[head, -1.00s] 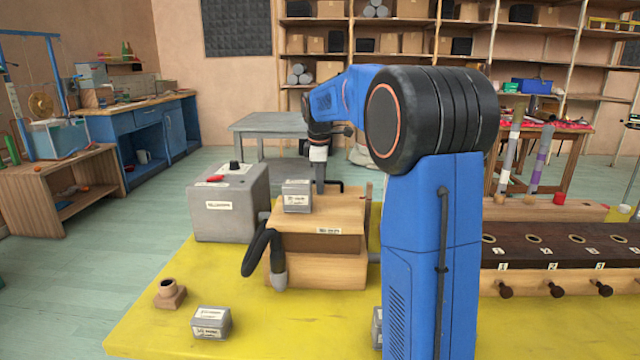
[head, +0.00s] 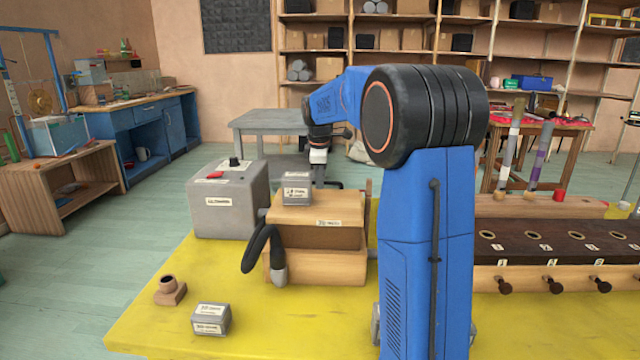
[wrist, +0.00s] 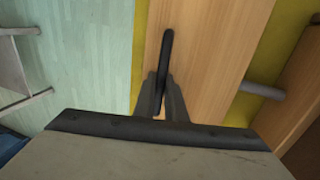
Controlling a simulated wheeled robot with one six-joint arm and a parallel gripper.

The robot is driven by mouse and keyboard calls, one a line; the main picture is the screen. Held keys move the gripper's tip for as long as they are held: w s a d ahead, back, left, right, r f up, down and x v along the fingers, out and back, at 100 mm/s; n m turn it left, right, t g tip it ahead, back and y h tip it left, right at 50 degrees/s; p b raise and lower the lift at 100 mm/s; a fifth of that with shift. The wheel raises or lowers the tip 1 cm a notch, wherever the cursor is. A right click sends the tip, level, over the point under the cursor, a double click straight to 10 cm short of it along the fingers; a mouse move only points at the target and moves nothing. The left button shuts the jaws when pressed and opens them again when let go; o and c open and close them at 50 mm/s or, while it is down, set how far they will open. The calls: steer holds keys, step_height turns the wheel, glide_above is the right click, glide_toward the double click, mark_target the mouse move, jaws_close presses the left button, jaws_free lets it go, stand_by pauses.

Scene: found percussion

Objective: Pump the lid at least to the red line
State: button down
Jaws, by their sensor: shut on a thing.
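The wooden bellows box stands on the yellow table, with its pale lid (head: 335,207) raised above the lower box (head: 325,268) and a brown band showing between them. A grey weight block (head: 296,188) with a label sits on the lid's left part. A black hose (head: 255,248) curves at the front left. My gripper (wrist: 161,82) is shut on a black bar handle (wrist: 166,48) over the wood in the wrist view. In the head view my gripper (head: 318,172) is behind the lid, its fingers mostly hidden. I cannot make out a red line.
A grey box (head: 228,215) with a red switch stands left of the bellows. A small grey block (head: 211,319) and a brown socket piece (head: 170,290) lie at the front left. A dark board with holes (head: 560,242) is at the right.

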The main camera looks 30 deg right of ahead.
steer(key=shift+w+d+f, duration=0.15)
steer(key=shift+w+f, duration=0.05)
steer(key=shift+f, duration=0.25)
steer(key=shift+s+a+r, duration=0.15)
steer(key=shift+s+r, duration=0.1)
steer(key=shift+r, duration=0.25)
steer(key=shift+s+a+r, duration=0.15)
steer(key=shift+s+r, duration=0.05)
steer(key=shift+r, duration=0.4)
steer(key=shift+s+a+r, duration=0.25)
steer(key=shift+s+r, duration=0.05)
steer(key=shift+r, duration=0.2)
steer(key=shift+s+a+r, duration=0.2)
steer(key=shift+s+r, duration=0.1)
steer(key=shift+r, duration=0.15)
steer(key=c, duration=1.7)
jaws_free()
steer(key=v, duration=1.7)
steer(key=shift+r, duration=0.2)
